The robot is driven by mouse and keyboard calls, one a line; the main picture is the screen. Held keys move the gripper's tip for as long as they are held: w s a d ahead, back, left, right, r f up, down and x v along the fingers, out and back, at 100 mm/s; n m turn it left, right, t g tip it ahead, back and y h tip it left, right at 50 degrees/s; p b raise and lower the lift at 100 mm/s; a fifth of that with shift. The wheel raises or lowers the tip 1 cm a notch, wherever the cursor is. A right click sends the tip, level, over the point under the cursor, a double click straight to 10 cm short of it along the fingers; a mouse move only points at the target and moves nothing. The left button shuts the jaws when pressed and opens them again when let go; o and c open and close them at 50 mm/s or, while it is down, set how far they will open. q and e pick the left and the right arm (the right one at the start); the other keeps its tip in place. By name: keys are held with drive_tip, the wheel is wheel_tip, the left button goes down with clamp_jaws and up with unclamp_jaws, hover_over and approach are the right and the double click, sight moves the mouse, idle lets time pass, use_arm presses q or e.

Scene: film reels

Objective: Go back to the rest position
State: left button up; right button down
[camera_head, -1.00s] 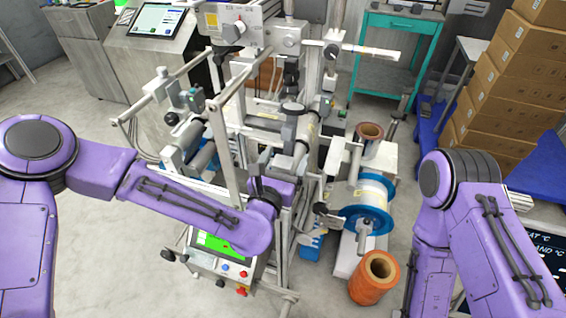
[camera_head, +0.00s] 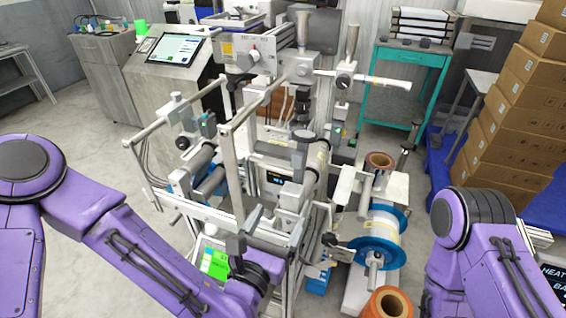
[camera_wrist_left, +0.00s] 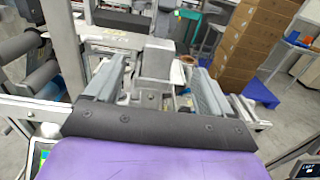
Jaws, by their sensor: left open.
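My left arm (camera_head: 135,250) reaches in from the left in the head view, its wrist low in front of the machine. My left gripper (camera_head: 240,245) is small there and partly hidden by the wrist. In the left wrist view the gripper (camera_wrist_left: 156,85) has its two grey fingers apart, with nothing held between them. My right arm (camera_head: 475,245) is folded at the lower right, and its gripper is out of view.
The film machine (camera_head: 255,190) with metal posts stands close in front of my left gripper. A blue-flanged reel (camera_head: 378,240), a brown roll (camera_head: 380,160) and an orange roll (camera_head: 388,303) are at its right. Cartons (camera_head: 505,125) stand far right.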

use_arm(q)
drive_tip(key=s+a+f+m+g+y, duration=0.1)
drive_tip(key=s+a+f+m+g, duration=0.15)
drive_tip(key=f+m, duration=0.4)
drive_tip(key=s+a+f+m+g+y, duration=0.1)
drive_tip(key=s+a+f+m+g, duration=0.15)
drive_tip(key=f+m, duration=0.45)
drive_tip(key=s+a+f+m+g+y, duration=0.1)
drive_tip(key=a+f+m+g, duration=0.15)
drive_tip(key=f+m, duration=0.45)
drive_tip(key=s+a+f+m+g+y, duration=0.2)
drive_tip(key=s+a+f, duration=0.4)
drive_tip(key=a, duration=0.3)
drive_tip(key=s+a+f+m+g+y, duration=0.3)
drive_tip(key=s+a+f, duration=0.3)
drive_tip(key=s+a, duration=0.3)
drive_tip(key=shift+a+f+g+y, duration=0.35)
drive_tip(key=shift+a+g+y, duration=0.15)
drive_tip(key=shift+a+g, duration=0.25)
